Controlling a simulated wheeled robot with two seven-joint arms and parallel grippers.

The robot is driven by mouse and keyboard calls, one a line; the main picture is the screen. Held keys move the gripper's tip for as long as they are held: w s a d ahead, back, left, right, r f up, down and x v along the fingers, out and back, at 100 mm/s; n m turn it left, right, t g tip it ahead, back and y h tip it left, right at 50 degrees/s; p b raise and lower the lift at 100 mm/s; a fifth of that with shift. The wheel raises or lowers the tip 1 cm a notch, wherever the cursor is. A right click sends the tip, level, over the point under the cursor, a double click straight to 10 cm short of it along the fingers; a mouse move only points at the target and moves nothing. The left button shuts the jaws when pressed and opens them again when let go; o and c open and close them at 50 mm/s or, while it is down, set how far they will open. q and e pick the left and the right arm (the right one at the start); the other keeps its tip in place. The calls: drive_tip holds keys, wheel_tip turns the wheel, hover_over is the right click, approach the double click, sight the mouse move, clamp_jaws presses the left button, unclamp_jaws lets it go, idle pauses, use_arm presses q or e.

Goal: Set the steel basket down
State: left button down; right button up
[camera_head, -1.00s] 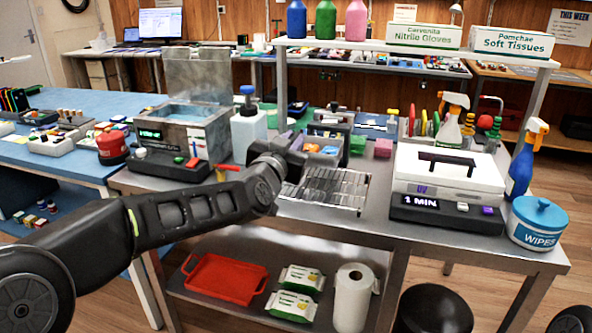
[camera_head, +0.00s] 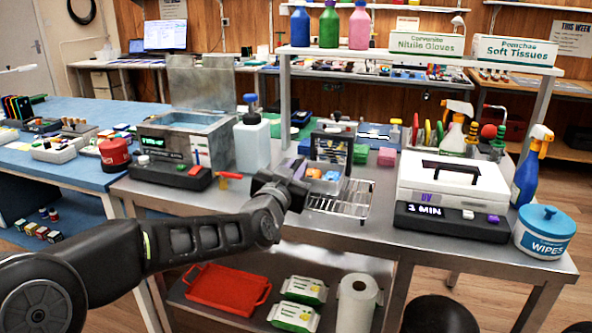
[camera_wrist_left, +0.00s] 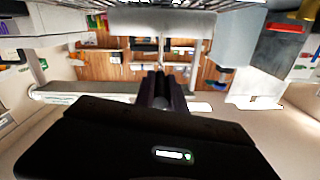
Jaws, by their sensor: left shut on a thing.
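The small steel basket (camera_head: 321,186) holds blue and orange pieces. It is at the tips of my left gripper (camera_head: 303,168), which is shut on it from the left. The basket is over the back left part of a wire rack (camera_head: 345,203) on the steel bench; I cannot tell whether it touches the rack. My wrist hides part of the basket's left side. In the left wrist view the dark fingers (camera_wrist_left: 165,92) are close together, and the basket is not clear there. My right gripper is not in view.
A steel tank with its lid up (camera_head: 190,135) and a white bottle (camera_head: 252,142) stand to the left. A dark upright frame (camera_head: 335,135) is behind the basket. A white UV box (camera_head: 452,185) stands to the right. The bench's front edge is clear.

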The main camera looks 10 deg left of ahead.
use_arm(q)
drive_tip(key=c, duration=1.8)
unclamp_jaws()
drive_tip(key=shift+f, duration=0.1)
drive_tip(key=shift+c, duration=0.2)
drive_tip(key=o, duration=0.5)
drive_tip(key=shift+c, duration=0.2)
drive_tip(key=shift+r, duration=0.2)
drive_tip(key=s, duration=1.2)
drive_tip(key=shift+a, duration=0.35)
